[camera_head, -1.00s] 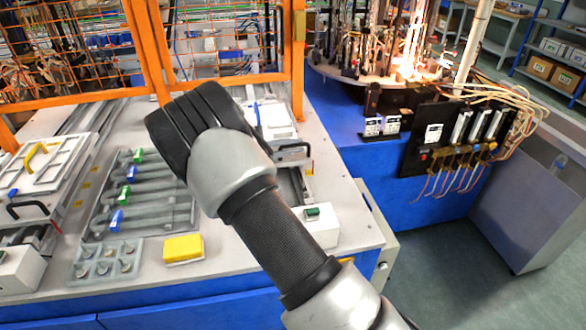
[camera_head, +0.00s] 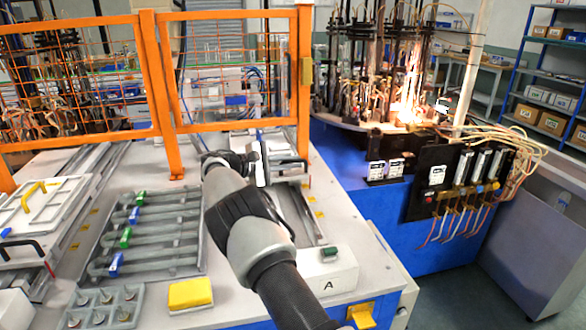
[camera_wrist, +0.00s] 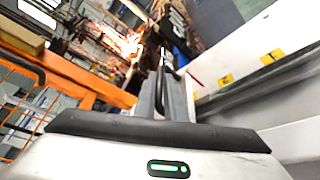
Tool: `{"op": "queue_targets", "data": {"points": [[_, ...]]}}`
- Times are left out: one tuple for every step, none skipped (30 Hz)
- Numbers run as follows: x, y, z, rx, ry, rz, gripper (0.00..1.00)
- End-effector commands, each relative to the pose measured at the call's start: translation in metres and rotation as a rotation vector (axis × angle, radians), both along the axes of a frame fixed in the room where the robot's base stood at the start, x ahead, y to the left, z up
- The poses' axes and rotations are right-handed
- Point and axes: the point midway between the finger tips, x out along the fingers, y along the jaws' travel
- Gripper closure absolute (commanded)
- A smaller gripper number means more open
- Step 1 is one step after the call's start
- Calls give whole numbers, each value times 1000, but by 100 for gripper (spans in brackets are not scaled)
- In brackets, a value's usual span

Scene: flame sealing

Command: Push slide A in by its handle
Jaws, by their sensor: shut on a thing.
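Slide A (camera_head: 278,147) is a pale plate at the back end of the rail (camera_head: 295,212), close to the orange guard frame. My gripper (camera_head: 262,166) is at the slide's front left side and partly hidden by my own arm. In the wrist view, the fingers of my gripper (camera_wrist: 164,68) are shut on a dark upright bar, the handle (camera_wrist: 160,88) of slide A. In the head view, the grip itself is too small to make out clearly. A white box marked A (camera_head: 328,281) with a green button stands at the rail's front end.
The orange mesh guard (camera_head: 235,75) rises behind the table. A second slide with a black handle (camera_head: 28,256) is at the left. A tray of tubes (camera_head: 150,232) and a yellow block (camera_head: 190,294) lie left of my arm. A burner machine with flame (camera_head: 408,105) stands at right.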

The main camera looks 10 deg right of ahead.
Motion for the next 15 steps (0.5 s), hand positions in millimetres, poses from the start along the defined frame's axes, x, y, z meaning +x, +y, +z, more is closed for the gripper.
{"op": "queue_targets", "data": {"points": [[1, 1, -1, 3, -2, 1, 100], [2, 1, -1, 4, -2, 0, 100], [2, 1, -1, 3, -1, 0, 100], [2, 1, 0, 3, -1, 0, 100], [2, 1, 0, 3, -1, 0, 100], [2, 1, 0, 4, -1, 0, 100], [2, 2, 0, 4, -1, 0, 100], [2, 2, 0, 4, -1, 0, 100], [2, 2, 0, 5, -1, 1, 100], [2, 2, 0, 5, -1, 1, 100], [2, 2, -1, 5, -1, 1, 100], [2, 2, -1, 5, -1, 1, 100], [2, 2, -1, 5, -1, 1, 100], [2, 2, -1, 5, -1, 1, 88], [2, 2, -1, 4, -1, 0, 82]]}}
